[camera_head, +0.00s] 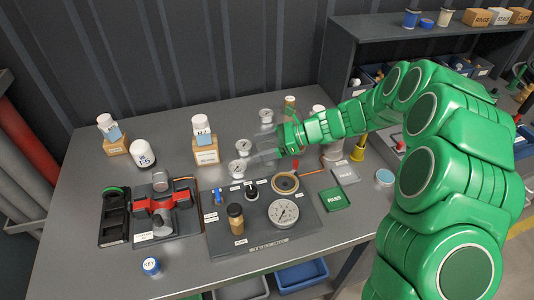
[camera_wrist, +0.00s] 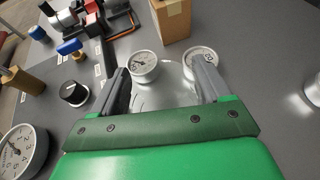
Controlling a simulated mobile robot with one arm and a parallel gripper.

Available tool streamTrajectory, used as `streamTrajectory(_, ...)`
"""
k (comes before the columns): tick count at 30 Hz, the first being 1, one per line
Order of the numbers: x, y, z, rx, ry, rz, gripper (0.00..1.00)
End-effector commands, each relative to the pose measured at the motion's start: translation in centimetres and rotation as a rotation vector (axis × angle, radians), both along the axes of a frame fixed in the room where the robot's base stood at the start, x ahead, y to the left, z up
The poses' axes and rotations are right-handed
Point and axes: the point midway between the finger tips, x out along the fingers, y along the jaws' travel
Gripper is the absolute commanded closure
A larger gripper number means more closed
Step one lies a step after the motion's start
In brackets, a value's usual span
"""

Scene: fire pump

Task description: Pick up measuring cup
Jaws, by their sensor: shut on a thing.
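The measuring cup (camera_wrist: 165,92) is a clear, see-through vessel between my two fingers in the wrist view. My gripper (camera_wrist: 164,78) is shut on it, with one finger on each side. In the head view my gripper (camera_head: 264,147) is over the back middle of the grey table, and the cup there is faint and partly hidden. I cannot tell whether its base touches the table.
Small dial gauges (camera_head: 238,169) stand close to my gripper. The front left table is mostly clear.

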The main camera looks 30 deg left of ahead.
Motion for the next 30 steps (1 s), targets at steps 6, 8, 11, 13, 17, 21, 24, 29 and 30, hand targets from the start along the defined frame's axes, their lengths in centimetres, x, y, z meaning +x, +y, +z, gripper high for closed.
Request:
streamTrajectory(6,0.0,0.0,0.7,0.000,-0.001,0.000,0.53)
streamTrajectory(8,0.0,0.0,1.4,0.001,-0.002,0.001,0.53)
streamTrajectory(11,0.0,0.0,2.9,0.000,-0.003,0.001,0.53)
streamTrajectory(13,-0.4,-0.4,3.8,0.000,-0.001,0.000,0.53)
streamTrajectory(17,-1.4,-1.3,5.3,0.000,-0.001,0.000,0.53)
streamTrajectory(21,-2.5,-2.2,7.0,0.001,-0.001,-0.001,0.53)
streamTrajectory(24,-3.2,-3.0,8.4,0.001,-0.002,-0.001,0.53)
streamTrajectory(29,-4.8,-4.4,9.8,0.001,0.001,-0.001,0.53)
streamTrajectory(30,-5.3,-4.8,10.1,0.001,0.001,-0.001,0.53)
